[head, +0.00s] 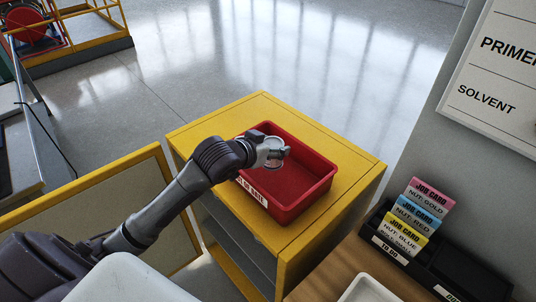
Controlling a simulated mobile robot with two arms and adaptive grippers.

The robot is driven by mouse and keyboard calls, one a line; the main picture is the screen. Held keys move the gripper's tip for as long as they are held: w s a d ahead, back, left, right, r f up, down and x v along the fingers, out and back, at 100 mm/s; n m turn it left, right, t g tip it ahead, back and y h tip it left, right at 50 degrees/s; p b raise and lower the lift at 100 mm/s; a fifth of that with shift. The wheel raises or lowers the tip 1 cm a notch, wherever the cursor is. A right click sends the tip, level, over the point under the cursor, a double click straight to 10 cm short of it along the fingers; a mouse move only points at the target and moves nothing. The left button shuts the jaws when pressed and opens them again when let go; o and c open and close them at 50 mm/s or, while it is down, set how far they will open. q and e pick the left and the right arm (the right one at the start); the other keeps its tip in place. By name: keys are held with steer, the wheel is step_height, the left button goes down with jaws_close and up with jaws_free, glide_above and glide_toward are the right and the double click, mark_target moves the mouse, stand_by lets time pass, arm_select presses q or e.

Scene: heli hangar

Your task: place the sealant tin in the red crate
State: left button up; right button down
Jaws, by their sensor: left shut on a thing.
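The red crate (312,196) sits on top of a yellow cabinet (345,165), with a white label on its near left side. My left gripper (276,152) is over the crate's far left part, its arm reaching in from the left. It is shut on the sealant tin (273,144), a small light-coloured round tin that is partly hidden by the fingers. I cannot tell whether the tin touches the crate. The visible crate floor is bare. My right gripper is not in view.
The cabinet's yellow-framed door (100,208) stands open at the left. Job cards (415,217) stand in a black holder (440,262) at the right, near a white tray (368,290). A white sign (495,80) hangs on the wall. The floor behind the cabinet is clear.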

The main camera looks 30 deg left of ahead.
arm_select(q)
steer(key=shift+w+a+f, duration=0.65)
steer(key=shift+w+a, duration=0.05)
steer(key=shift+a, duration=0.25)
steer(key=shift+a+f, duration=0.15)
steer(key=shift+f, duration=0.05)
step_height(320, 180, down, 3)
steer(key=shift+f+p, duration=0.1)
steer(key=shift+p, duration=0.35)
steer(key=shift+f, duration=0.3)
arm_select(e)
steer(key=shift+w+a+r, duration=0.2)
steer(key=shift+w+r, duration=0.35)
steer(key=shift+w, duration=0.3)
arm_select(q)
steer(key=shift+f, duration=0.1)
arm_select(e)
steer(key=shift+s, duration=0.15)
arm_select(q)
steer(key=o, duration=1.4)
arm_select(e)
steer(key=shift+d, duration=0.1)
